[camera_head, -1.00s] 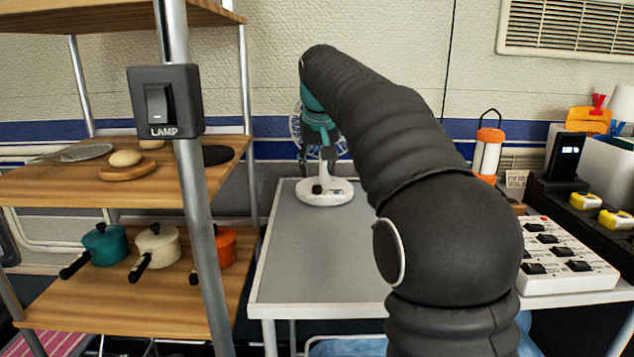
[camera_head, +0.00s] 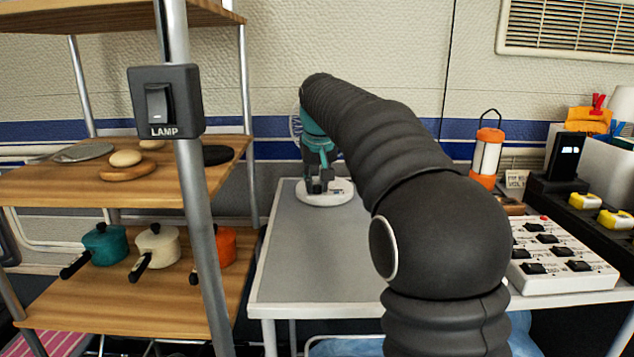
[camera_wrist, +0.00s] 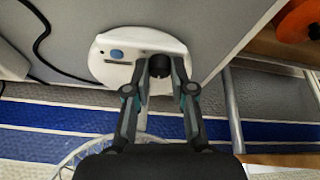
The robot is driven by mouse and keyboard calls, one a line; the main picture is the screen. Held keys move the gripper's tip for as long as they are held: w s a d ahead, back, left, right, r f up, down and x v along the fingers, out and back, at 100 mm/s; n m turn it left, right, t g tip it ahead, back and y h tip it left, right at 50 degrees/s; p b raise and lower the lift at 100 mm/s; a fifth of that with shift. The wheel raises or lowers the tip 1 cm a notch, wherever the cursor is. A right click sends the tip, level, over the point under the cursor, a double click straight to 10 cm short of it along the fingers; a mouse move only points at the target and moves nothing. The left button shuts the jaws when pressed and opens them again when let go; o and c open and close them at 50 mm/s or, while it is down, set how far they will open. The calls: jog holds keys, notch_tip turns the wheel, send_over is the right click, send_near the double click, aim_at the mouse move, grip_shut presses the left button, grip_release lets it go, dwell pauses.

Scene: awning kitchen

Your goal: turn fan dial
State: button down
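The fan stands on the grey table, with a round white base (camera_head: 325,198) and a wire cage (camera_head: 295,124) mostly hidden behind my arm. In the wrist view, the white fan base (camera_wrist: 110,72) carries a blue button (camera_wrist: 117,54) and a black dial (camera_wrist: 158,68). My gripper (camera_head: 320,187) points down at the fan base. In the wrist view, the fingers of my gripper (camera_wrist: 160,70) stand apart on either side of the dial. I cannot tell whether they touch it. In the head view the dial is hidden by the fingers.
The grey table (camera_head: 320,260) is bare in front of the fan. A shelf (camera_head: 120,310) with pots stands on the left, its post carrying a lamp switch (camera_head: 160,102). A white switch box (camera_head: 560,262) and an orange lantern (camera_head: 487,155) are on the right.

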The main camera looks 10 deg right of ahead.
jog(key=shift+a+m+h, duration=0.1)
jog(key=shift+m+h, duration=0.5)
jog(key=shift+m, duration=0.9)
jog(key=c, duration=1)
grip_release()
jog(key=v, duration=1.2)
jog(key=shift+w+r, duration=0.1)
jog(key=shift+w, duration=0.15)
